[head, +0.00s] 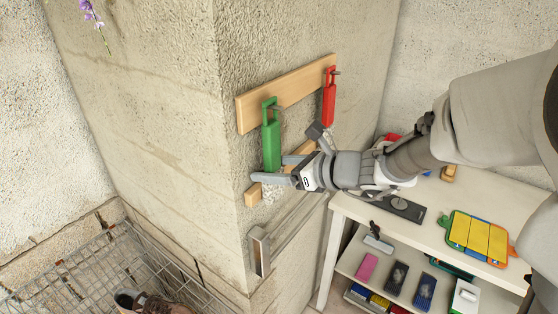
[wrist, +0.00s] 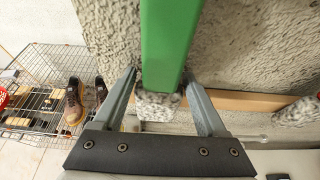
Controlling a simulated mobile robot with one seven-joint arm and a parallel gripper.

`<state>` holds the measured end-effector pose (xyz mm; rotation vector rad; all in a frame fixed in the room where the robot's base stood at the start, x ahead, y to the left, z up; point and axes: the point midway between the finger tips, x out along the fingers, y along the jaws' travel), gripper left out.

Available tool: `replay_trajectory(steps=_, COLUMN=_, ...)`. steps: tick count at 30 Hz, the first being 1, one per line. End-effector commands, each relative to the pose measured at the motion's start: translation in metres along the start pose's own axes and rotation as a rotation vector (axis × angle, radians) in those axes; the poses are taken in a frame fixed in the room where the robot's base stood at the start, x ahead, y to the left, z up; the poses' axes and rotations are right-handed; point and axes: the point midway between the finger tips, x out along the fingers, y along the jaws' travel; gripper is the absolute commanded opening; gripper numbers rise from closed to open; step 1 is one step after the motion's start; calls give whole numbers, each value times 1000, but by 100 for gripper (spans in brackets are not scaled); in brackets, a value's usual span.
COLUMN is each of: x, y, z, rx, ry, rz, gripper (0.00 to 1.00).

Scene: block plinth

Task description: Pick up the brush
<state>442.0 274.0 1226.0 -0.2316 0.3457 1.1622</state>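A green-handled tool (head: 270,147), which looks like a brush, hangs by its looped top from a peg on a wooden rail (head: 285,93) on the concrete wall. In the wrist view its green handle (wrist: 168,40) comes down between my fingers, with a dark lower edge and a pale speckled part (wrist: 157,106) below. My gripper (head: 272,169) is open at the handle's lower end, one finger on each side. In the wrist view the gripper (wrist: 159,76) shows a small gap at the left finger; contact at the right finger is unclear.
A red tool (head: 329,100) hangs right of the green one. A lower wooden bar (head: 251,195) and a metal bar (head: 259,252) are on the wall below. A white table (head: 470,225) stands right.

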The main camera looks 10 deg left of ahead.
Motion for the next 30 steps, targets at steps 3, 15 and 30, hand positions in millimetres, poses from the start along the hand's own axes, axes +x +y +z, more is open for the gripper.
replay_trajectory(steps=3, x=0, y=0, z=0, rx=0, ry=0, rz=0, gripper=50)
replay_trajectory(steps=15, x=-1, y=0, z=0, rx=0, ry=-1, rz=0, gripper=9)
replay_trajectory(steps=30, x=-59, y=-2, z=13, rx=-2, ry=-3, rz=-7, gripper=9)
